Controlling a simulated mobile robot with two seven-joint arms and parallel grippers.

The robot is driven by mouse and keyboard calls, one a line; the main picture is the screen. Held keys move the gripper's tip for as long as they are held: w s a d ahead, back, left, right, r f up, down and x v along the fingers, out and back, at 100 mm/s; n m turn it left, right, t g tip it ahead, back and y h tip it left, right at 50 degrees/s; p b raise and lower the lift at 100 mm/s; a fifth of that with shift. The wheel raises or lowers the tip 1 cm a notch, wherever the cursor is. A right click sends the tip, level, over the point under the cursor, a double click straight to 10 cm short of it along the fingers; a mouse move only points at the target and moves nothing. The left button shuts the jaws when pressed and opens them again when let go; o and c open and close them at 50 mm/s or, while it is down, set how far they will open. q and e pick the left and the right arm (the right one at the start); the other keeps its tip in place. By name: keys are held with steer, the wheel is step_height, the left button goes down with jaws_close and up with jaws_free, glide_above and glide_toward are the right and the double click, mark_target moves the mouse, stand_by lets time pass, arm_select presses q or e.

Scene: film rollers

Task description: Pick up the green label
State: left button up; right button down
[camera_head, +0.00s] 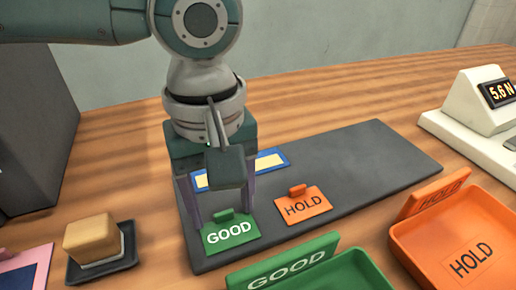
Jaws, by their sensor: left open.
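The green label (231,234) reads GOOD and has a small raised green tab at its back edge. It lies on the left part of the dark grey mat (380,160). My left gripper (222,214) points down over it from behind. Its fingers are open, one on each side of the label's tab. I cannot tell whether they touch the label. The right gripper does not show.
An orange HOLD label (303,206) lies to the right on the mat. A blue-and-yellow strip (270,161) lies behind. Green (300,264) and orange (430,232) trays stand in front. A sponge-like block (92,238) sits left; a display device (470,105) stands right.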

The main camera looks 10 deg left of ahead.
arm_select(q)
steer(key=shift+f, duration=0.15)
steer(key=shift+c, duration=0.2)
jaws_close()
stand_by(0.3)
